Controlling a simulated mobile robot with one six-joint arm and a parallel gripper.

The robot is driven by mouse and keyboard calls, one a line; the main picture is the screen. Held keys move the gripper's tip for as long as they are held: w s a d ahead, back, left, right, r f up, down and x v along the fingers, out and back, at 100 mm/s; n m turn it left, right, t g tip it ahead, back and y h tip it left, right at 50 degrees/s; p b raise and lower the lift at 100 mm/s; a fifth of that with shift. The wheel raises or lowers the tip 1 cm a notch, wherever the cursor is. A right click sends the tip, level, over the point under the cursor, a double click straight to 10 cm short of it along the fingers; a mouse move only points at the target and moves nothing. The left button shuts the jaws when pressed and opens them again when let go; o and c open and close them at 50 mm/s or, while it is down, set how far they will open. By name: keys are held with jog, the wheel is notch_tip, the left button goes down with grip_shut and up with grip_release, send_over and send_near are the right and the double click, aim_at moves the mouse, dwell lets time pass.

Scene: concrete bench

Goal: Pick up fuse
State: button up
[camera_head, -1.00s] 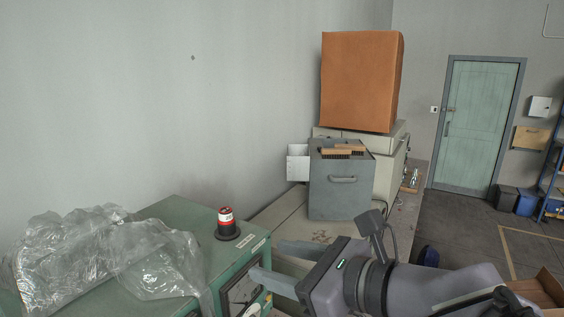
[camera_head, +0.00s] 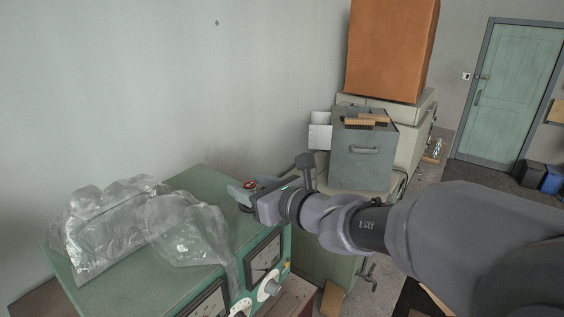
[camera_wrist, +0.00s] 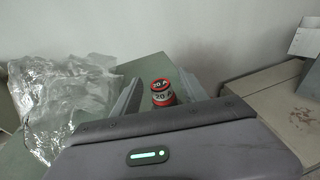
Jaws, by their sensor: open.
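The fuse (camera_wrist: 162,92) is a short red cylinder with a white band marked "20 A". It stands upright on the green metal cabinet (camera_head: 190,262). In the wrist view it shows between the two fingers of my open gripper (camera_wrist: 158,95), with gaps on both sides. In the head view my gripper (camera_head: 240,197) is over the cabinet's right part and hides most of the fuse; only its red top (camera_head: 250,184) shows. Whether the fingers are low enough to surround it, I cannot tell.
Crumpled clear plastic (camera_head: 125,225) lies on the cabinet, left of the fuse. A grey metal box (camera_head: 362,155) with brushes on top and a large orange-brown box (camera_head: 392,50) stand behind to the right. A wall closes the back.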

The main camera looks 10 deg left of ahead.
jog(key=shift+w+a+f, duration=0.1)
jog(key=shift+w+a, duration=0.05)
jog(key=shift+w, duration=0.2)
jog(key=shift+s, duration=0.25)
jog(key=shift+c, duration=0.6)
jog(key=shift+s, duration=0.15)
jog(key=c, duration=0.4)
grip_shut()
